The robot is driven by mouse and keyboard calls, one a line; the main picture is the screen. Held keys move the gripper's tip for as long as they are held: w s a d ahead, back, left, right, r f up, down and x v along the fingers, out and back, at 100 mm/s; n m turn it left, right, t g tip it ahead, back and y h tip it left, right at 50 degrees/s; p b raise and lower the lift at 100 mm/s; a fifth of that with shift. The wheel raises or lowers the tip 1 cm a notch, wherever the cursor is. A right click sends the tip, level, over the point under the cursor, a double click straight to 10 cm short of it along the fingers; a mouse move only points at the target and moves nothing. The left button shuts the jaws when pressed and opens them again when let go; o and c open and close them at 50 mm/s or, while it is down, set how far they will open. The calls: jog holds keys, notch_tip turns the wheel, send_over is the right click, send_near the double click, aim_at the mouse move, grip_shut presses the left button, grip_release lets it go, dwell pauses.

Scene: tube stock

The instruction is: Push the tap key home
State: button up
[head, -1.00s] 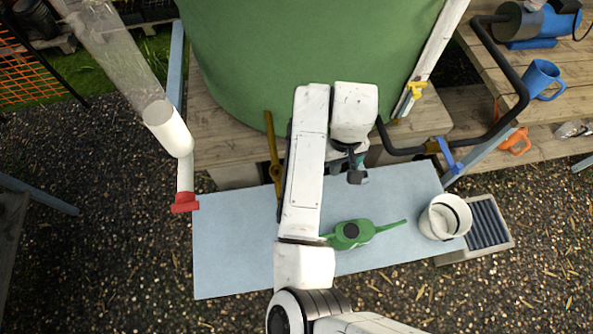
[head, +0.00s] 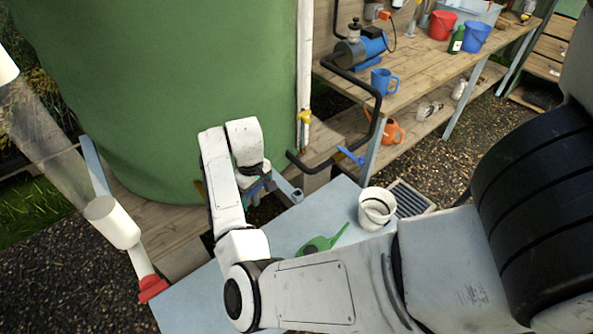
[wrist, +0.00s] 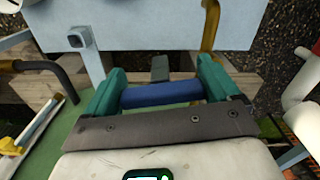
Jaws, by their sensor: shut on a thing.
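In the wrist view, my gripper (wrist: 160,92) has its teal fingers shut on a blue bar (wrist: 162,94), which looks like the tap key's handle. A short dark grey piece (wrist: 160,68) shows just beyond the bar; I cannot tell whether it is joined to it. In the head view, my gripper (head: 262,188) is in front of the green tank (head: 160,90), above the far edge of the pale blue bench (head: 310,222). There the key is mostly hidden. A pale blue arm with a square dark end (wrist: 77,40) stands left of the fingers; I cannot tell whether the key fits it.
A black pipe (head: 372,125) with a blue lever (head: 351,156) runs right of my gripper. A brass pipe (wrist: 211,25) shows in the wrist view. A clear tube with a red end (head: 152,288) hangs at left.

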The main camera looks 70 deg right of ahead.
jog(key=s+d+m, duration=0.2)
jog(key=s+d, duration=0.6)
jog(key=d, duration=0.4)
jog(key=shift+s+d+f+b, duration=0.1)
jog(key=shift+f+b, duration=1.25)
jog(key=shift+f, duration=0.15)
jog(key=shift+s+d+f+b, duration=0.1)
jog(key=shift+f+b, duration=1.2)
jog(key=shift+f, duration=0.15)
jog(key=shift+a+p, duration=0.15)
jog(key=shift+p, duration=1.05)
jog(key=shift+s+f+b, duration=0.1)
jog(key=shift+f+b, duration=0.3)
jog(key=shift+f, duration=1)
dwell(1.2)
